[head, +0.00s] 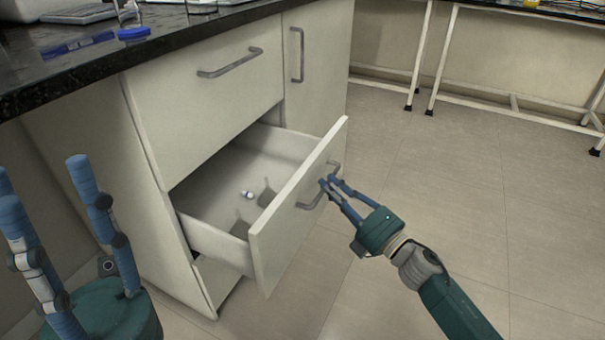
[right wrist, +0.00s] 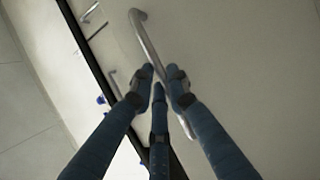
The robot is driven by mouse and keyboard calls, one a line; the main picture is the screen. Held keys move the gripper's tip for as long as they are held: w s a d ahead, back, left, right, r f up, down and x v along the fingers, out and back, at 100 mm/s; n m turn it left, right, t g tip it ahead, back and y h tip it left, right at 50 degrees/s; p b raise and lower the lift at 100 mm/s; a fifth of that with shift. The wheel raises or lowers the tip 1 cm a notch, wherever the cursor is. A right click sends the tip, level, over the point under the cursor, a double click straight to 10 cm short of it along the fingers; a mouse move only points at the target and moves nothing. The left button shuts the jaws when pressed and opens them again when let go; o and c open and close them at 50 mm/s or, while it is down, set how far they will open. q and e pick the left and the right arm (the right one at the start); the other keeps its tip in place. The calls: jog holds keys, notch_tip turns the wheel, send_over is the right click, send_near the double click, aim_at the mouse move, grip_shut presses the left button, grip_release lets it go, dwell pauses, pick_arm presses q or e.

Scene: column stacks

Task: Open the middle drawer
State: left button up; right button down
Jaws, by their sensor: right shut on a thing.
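The middle drawer (head: 275,235) of the white cabinet stands pulled well out, and its inside shows from above. Its grey bar handle (head: 310,203) is on the front panel. My right gripper (head: 328,182) is shut on this handle, with its blue fingers around the bar. In the right wrist view the handle (right wrist: 146,38) runs between the fingertips of my right gripper (right wrist: 161,84). My left gripper (head: 50,195) is at the lower left, empty, its fingers pointing up and spread apart, away from the drawer.
A closed drawer (head: 205,100) with its own handle is above, and a closed door (head: 315,60) is beside it. The dark worktop (head: 170,45) holds glassware. A small white object (head: 248,194) lies in the open drawer. The tiled floor (head: 450,190) at right is clear.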

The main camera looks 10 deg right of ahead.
jog(key=s+d+p, duration=0.1)
jog(key=s+d, duration=0.7)
jog(key=d, duration=0.3)
jog(key=shift+s+d+p, duration=0.35)
jog(key=shift+s+d, duration=0.05)
jog(key=shift+f, duration=0.1)
jog(key=c, duration=1.7)
grip_release()
jog(key=shift+o, duration=0.2)
jog(key=shift+d, duration=0.1)
jog(key=v, duration=1.2)
